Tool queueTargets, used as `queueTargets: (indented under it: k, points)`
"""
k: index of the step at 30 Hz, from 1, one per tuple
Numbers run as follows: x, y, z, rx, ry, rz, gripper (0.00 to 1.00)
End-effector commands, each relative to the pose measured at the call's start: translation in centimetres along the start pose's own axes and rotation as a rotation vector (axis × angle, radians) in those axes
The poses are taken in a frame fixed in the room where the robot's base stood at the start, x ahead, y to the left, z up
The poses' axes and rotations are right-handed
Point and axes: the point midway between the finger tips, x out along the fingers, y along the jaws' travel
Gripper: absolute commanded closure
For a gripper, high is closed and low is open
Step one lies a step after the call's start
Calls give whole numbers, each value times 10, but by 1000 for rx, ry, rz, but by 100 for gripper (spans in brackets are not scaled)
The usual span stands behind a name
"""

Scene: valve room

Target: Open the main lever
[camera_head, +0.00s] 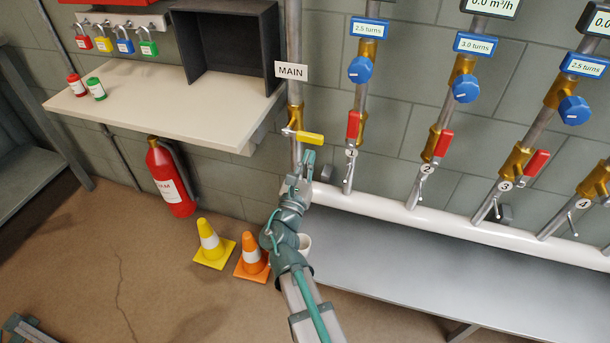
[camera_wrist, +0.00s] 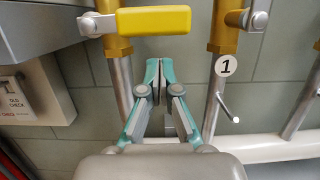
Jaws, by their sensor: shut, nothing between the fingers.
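The main lever has a yellow handle (camera_head: 310,138) on a brass valve below the MAIN sign (camera_head: 291,71). The handle points sideways to the right, across its vertical pipe. In the wrist view the yellow handle (camera_wrist: 154,20) spans the upper middle. My gripper (camera_head: 309,158) is just below the handle in the head view. In the wrist view my gripper (camera_wrist: 158,66) is shut and empty, its teal fingertips a little below the handle's lower edge. I cannot tell whether they touch it.
Pipe 1 with its red lever (camera_head: 353,125) stands close to the right, and other red-levered pipes follow. A shelf (camera_head: 170,105) with a dark open box (camera_head: 228,50) is at the left. A white horizontal pipe (camera_head: 430,222) runs below. Two cones and an extinguisher (camera_head: 170,178) stand lower left.

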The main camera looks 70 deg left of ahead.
Motion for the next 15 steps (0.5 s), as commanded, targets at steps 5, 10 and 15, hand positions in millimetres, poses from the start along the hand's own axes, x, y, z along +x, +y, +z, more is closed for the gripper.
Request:
queueTargets:
  k: [5, 10, 15]
  points:
    - [3, 0, 14, 1, 0, 1, 100]
    - [4, 0, 19, 0, 1, 0, 100]
    - [4, 0, 19, 0, 1, 0, 100]
